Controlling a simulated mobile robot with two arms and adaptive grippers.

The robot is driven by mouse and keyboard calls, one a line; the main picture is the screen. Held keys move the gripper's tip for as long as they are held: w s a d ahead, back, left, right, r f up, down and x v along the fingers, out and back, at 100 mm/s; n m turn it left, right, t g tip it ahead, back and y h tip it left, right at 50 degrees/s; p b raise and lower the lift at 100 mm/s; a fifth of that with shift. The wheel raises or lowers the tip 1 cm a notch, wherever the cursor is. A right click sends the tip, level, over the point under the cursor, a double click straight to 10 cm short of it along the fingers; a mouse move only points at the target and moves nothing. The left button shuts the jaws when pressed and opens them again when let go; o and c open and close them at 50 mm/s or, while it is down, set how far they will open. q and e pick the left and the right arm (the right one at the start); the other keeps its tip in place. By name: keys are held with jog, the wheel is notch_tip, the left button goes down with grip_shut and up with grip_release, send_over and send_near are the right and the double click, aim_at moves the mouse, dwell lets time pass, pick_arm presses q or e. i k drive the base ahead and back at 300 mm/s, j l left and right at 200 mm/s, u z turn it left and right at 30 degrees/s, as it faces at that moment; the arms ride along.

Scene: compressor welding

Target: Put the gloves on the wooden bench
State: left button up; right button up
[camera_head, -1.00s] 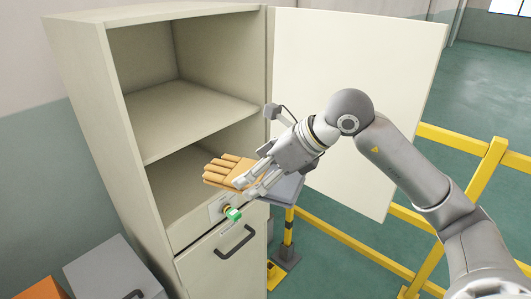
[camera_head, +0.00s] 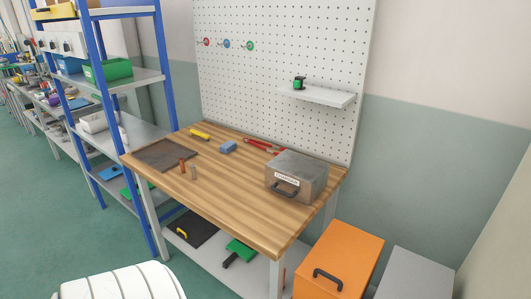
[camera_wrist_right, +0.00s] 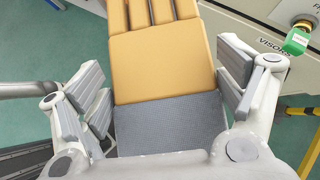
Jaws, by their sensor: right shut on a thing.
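The gloves (camera_wrist_right: 162,62), tan with a grey cuff, fill the middle of the right wrist view. My right gripper (camera_wrist_right: 167,97) has its fingers on both sides of them near the cuff and is shut on them. Whether there is one glove or a stacked pair cannot be told. The wooden bench (camera_head: 225,205) stands in the middle of the head view, its front part bare. Neither gripper shows in the head view now.
On the bench are a grey metal case (camera_head: 297,176), a dark mat (camera_head: 165,154), a blue block (camera_head: 228,147) and red-handled tools (camera_head: 263,146). An orange cabinet (camera_head: 340,258) stands to its right. A green-tagged knob (camera_wrist_right: 297,40) is near the right gripper.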

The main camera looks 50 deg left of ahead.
aim_at(223, 185)
jog(key=i+j+u, duration=0.1)
jog(key=j+u, duration=0.25)
jog(key=i+j+u, duration=0.1)
jog(key=j+u, duration=0.2)
jog(key=j, duration=0.15)
jog(key=i+j+u, duration=0.2)
jog(key=j+u, duration=0.15)
jog(key=i+j, duration=0.25)
jog(key=j, duration=0.2)
jog(key=i+j+u, duration=0.1)
jog(key=i+j, duration=0.15)
jog(key=j, duration=0.2)
jog(key=i+j, duration=0.3)
jog(key=j, duration=0.15)
